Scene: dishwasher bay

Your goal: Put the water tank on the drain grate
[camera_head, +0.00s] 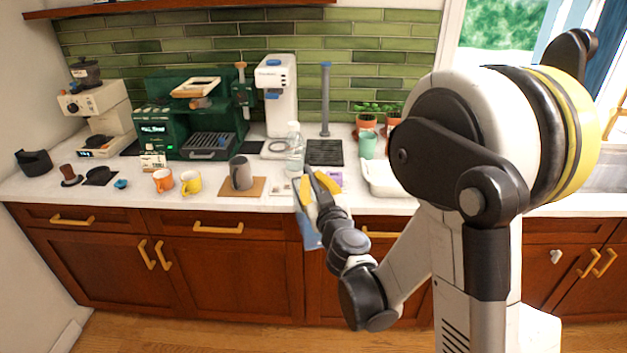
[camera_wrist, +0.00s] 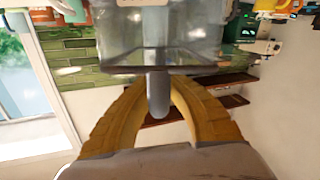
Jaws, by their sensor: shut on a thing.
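The water tank (camera_head: 294,158) is a clear, see-through container, upright at the counter's front middle in the head view. It fills the upper middle of the wrist view (camera_wrist: 160,38), where the picture is upside down. My gripper (camera_head: 308,174) is on the near side of the tank. In the wrist view my yellow fingers (camera_wrist: 158,95) are closed on a grey upright bar in front of the tank. The drain grate (camera_head: 324,152) is a dark ridged square just right of the tank, bare where visible. Whether the tank's base touches the counter cannot be told.
A tall grey post (camera_head: 326,100) stands behind the grate. A white machine (camera_head: 276,95) is behind the tank. A grey pitcher (camera_head: 241,173) stands to the left, a green cup (camera_head: 368,145) and white tray (camera_head: 384,183) to the right. A blue cloth-like piece (camera_head: 307,232) hangs below.

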